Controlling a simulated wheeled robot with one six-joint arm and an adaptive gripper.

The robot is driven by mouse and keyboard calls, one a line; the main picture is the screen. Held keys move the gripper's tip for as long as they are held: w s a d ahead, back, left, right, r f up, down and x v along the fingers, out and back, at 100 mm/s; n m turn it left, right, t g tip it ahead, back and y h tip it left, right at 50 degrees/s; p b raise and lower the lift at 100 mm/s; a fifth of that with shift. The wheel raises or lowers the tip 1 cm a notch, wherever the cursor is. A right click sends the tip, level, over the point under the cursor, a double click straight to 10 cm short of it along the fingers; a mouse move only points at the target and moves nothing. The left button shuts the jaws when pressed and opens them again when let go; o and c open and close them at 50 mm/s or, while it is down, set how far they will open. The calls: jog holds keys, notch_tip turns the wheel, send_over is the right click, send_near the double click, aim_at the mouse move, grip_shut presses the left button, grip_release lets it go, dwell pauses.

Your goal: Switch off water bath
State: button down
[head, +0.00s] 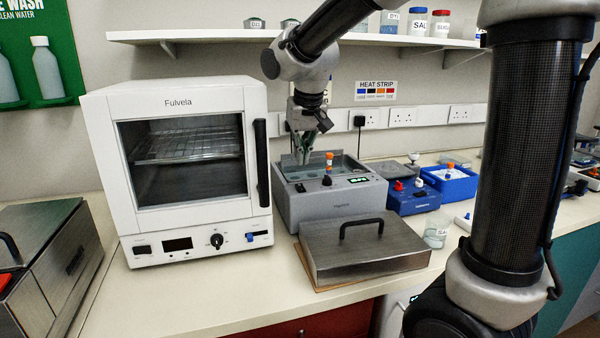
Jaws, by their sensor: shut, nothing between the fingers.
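The water bath (318,210) is a grey box on the bench, right of the white oven, with its top open. Its sloped front panel carries a black knob (327,180) and a lit green display (359,180). The display's reading is too small to make out. An orange-capped tube (329,160) stands upright at the bath's opening. My gripper (303,160) is shut and empty, pointing down over the left part of the bath, left of the tube. I cannot tell whether its fingertips touch anything.
A steel lid (335,260) with a black handle lies on a wooden board before the bath. The white oven (103,150) stands close at left. A blue device (415,203), a blue box (462,186) and a glass beaker (436,232) are at right. A shelf (190,37) hangs above.

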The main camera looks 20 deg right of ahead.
aim_at(300, 184)
jog(key=x, duration=0.6)
jog(key=shift+s+f, duration=0.25)
jog(key=shift+s, duration=0.15)
jog(key=shift+w+f, duration=0.1)
jog(key=shift+f, duration=0.25)
jog(key=shift+s+r, duration=0.35)
jog(key=shift+s, duration=0.4)
